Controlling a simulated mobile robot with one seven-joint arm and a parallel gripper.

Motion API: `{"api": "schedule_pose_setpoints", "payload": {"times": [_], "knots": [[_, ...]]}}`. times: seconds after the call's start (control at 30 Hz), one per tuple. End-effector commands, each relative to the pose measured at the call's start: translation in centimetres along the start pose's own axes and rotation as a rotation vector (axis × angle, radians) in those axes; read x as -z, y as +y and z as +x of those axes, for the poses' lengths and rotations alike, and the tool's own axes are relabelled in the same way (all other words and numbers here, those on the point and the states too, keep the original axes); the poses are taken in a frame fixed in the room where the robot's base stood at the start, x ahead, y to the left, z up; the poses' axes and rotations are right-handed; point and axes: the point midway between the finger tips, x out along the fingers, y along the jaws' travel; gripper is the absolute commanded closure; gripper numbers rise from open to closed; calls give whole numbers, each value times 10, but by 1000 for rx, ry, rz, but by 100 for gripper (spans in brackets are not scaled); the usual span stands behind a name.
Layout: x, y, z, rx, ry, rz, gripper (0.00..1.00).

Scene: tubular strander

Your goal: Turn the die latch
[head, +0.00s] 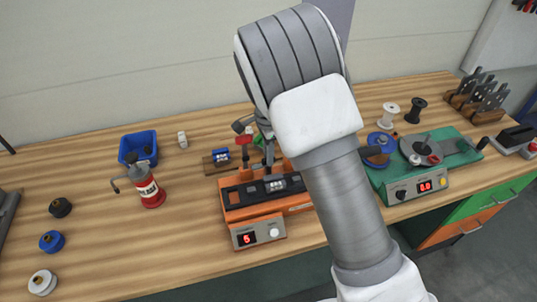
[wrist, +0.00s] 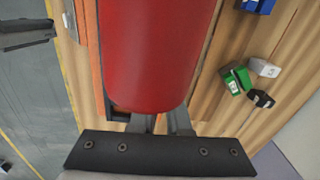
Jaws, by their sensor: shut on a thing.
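The orange strander unit (head: 268,216) stands on the bench in the head view, with a dark top and a red digit display. A red handle (head: 243,140), which looks like the die latch's, rises at its back left. In the wrist view a large red rounded handle (wrist: 157,50) fills the middle, very close to the camera. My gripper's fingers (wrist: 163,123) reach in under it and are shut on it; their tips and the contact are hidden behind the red. In the head view my arm hides part of the unit's right side.
A red bottle (head: 150,192) and a blue bin (head: 138,146) stand to the left. A green unit (head: 425,165) with spools is to the right. Several small spools lie at far left. Small green, white and black parts (wrist: 236,80) show in the wrist view.

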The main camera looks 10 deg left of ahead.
Motion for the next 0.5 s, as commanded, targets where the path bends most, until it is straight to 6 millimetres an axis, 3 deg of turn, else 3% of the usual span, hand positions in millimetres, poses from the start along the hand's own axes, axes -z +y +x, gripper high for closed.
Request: {"api": "schedule_pose_setpoints", "payload": {"times": [0.5], "knots": [[0, 0, 1, 2, -3, -414, 100]]}}
